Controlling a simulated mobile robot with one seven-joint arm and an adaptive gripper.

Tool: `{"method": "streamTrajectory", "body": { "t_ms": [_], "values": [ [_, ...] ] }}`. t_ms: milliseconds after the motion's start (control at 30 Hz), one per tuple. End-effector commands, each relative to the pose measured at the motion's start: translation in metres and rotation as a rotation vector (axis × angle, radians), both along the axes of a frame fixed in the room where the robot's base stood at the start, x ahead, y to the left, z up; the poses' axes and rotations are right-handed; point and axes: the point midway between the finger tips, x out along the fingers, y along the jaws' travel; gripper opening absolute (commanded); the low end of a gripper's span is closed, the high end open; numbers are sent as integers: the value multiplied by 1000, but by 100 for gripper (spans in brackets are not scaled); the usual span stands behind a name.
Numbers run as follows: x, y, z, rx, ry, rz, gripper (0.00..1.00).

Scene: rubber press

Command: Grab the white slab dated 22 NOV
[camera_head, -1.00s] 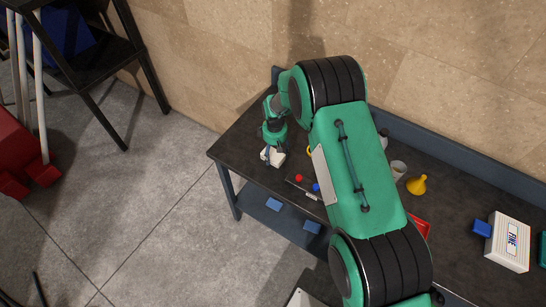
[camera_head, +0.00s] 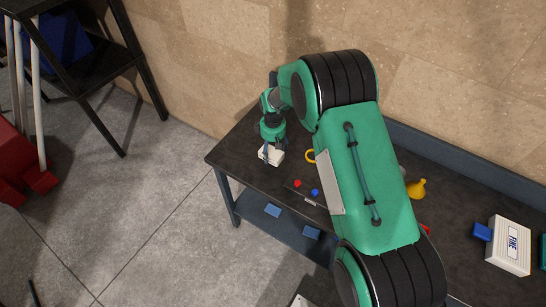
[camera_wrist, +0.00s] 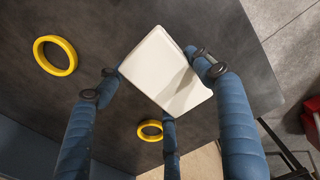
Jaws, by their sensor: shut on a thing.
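The white slab (camera_head: 274,156) shows near the left end of the dark table (camera_head: 232,157), under my gripper (camera_head: 267,150). In the wrist view the slab (camera_wrist: 160,66) lies between the blue padded fingers of my gripper (camera_wrist: 156,76), its broad pale face toward the camera and one corner cut at an angle. The fingers are shut on it at its edges. It appears held above the table top. No date can be read on the face that shows.
A yellow ring (camera_wrist: 55,55) and a second yellow ring (camera_wrist: 150,130) lie on the table. A red knob (camera_head: 297,183), a blue knob (camera_head: 315,192), a yellow funnel (camera_head: 416,189) and a white box (camera_head: 508,245) stand further right. My arm hides the table's middle.

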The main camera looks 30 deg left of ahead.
Motion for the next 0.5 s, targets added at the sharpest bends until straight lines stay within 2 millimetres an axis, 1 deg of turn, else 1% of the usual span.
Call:
{"method": "streamTrajectory", "body": {
  "t_ms": [33,200,333,500],
  "values": [
    [1,1,9,2,-2,0,30],
    [1,1,31,2,-2,0,30],
    [0,0,40,0,0,0,30],
    [0,0,46,0,0,0,30]
  ]
}}
